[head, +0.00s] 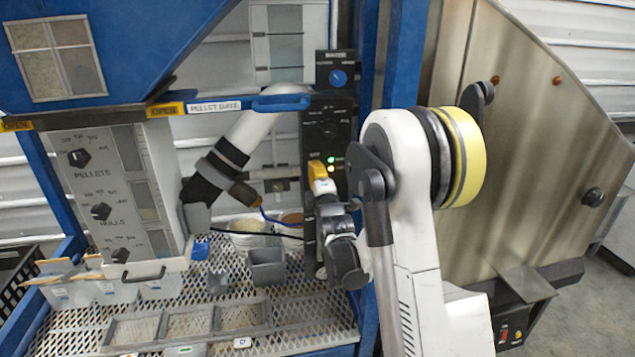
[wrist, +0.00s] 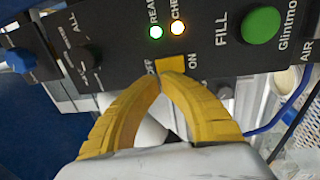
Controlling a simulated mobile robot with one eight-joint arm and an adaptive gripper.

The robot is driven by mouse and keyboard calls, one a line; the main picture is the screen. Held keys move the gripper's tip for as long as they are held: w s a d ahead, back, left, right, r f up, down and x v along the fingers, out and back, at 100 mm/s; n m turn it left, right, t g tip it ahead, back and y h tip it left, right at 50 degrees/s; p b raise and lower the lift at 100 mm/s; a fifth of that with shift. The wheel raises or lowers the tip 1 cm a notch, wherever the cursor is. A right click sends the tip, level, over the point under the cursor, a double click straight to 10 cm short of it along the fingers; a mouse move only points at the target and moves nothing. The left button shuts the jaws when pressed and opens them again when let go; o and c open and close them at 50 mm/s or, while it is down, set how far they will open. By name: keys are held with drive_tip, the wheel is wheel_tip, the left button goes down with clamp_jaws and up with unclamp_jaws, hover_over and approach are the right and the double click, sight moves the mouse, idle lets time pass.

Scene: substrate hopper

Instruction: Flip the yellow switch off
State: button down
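The yellow switch (wrist: 171,66) is on a black control panel (wrist: 115,62), between an OFF mark on the left and an ON mark on the right in the wrist view. Which way it is set I cannot tell. My gripper (wrist: 161,78) has two yellow fingers, tips together, right at the switch's lower left edge. Whether they touch it is unclear. Nothing shows between them. In the head view my gripper (head: 317,171) is at the panel (head: 328,118), just below the lit lamps; the fingers and wrist hide the switch there.
A lit green lamp (wrist: 156,32) and a lit amber-white lamp (wrist: 178,27) sit beside the switch. A green FILL button (wrist: 262,25) and dark knob (wrist: 90,57) are on the same panel. A grey bin (head: 267,268) and trays (head: 187,322) stand on the mesh shelf below.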

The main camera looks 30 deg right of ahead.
drive_tip(key=shift+x, duration=0.8)
drive_tip(key=shift+w, duration=0.1)
